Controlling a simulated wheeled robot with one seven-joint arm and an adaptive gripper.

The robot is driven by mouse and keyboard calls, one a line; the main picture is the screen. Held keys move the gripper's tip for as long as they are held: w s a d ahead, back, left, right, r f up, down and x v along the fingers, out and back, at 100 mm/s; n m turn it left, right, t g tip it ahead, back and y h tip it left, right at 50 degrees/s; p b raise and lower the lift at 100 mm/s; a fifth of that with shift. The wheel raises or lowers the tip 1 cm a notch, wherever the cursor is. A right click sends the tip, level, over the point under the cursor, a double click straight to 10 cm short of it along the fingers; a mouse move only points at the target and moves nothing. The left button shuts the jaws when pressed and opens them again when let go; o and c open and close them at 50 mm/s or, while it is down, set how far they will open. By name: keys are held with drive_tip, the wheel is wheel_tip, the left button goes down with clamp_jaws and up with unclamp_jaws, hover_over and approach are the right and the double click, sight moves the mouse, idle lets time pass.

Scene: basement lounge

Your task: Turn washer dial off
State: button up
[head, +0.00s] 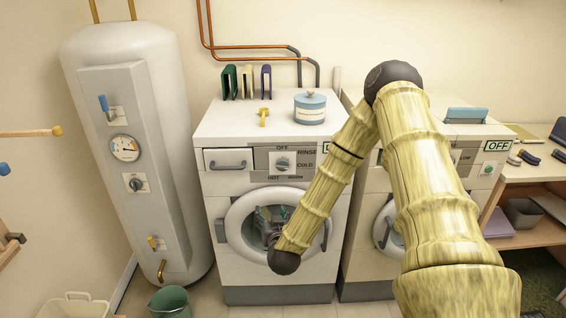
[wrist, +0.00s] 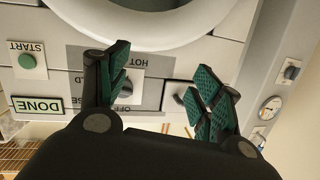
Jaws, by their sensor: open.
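The washer (head: 230,170) is the white front-loader at centre in the head view. Its dial (head: 283,163) is a grey knob on a grey panel, marked OFF at the top, with RINSE, COLD and HOT around it. I cannot tell where the dial points. My gripper (head: 273,213) is in front of the round door, below the dial. In the wrist view, which is upside down, my gripper (wrist: 163,85) is open with green-padded fingers spread. The dial (wrist: 129,88) shows beside the left finger, partly hidden by it. I cannot tell whether they touch.
A second machine with an OFF sign (head: 496,146) stands to the right, partly behind my arm. A tall water heater (head: 160,70) stands left. A blue canister (head: 310,110) sits on the washer top. A green bucket (head: 170,300) is on the floor at front left.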

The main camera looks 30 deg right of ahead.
sight(283, 167)
drive_tip(key=w+d+r+m+t+h, duration=0.1)
drive_tip(key=w+d+r+m+h, duration=0.15)
drive_tip(key=d+r, duration=0.55)
drive_tip(key=shift+h, duration=0.65)
drive_tip(key=p+x, duration=0.1)
drive_tip(key=x, duration=0.2)
drive_tip(key=p+x, duration=0.1)
drive_tip(key=x, duration=0.2)
drive_tip(key=p+x, duration=0.2)
drive_tip(key=x, duration=0.1)
drive_tip(key=shift+w+a+r, duration=0.25)
drive_tip(key=shift+w+a, duration=0.05)
drive_tip(key=shift+w, duration=0.2)
drive_tip(key=shift+c, duration=0.2)
drive_tip(key=c, duration=0.9)
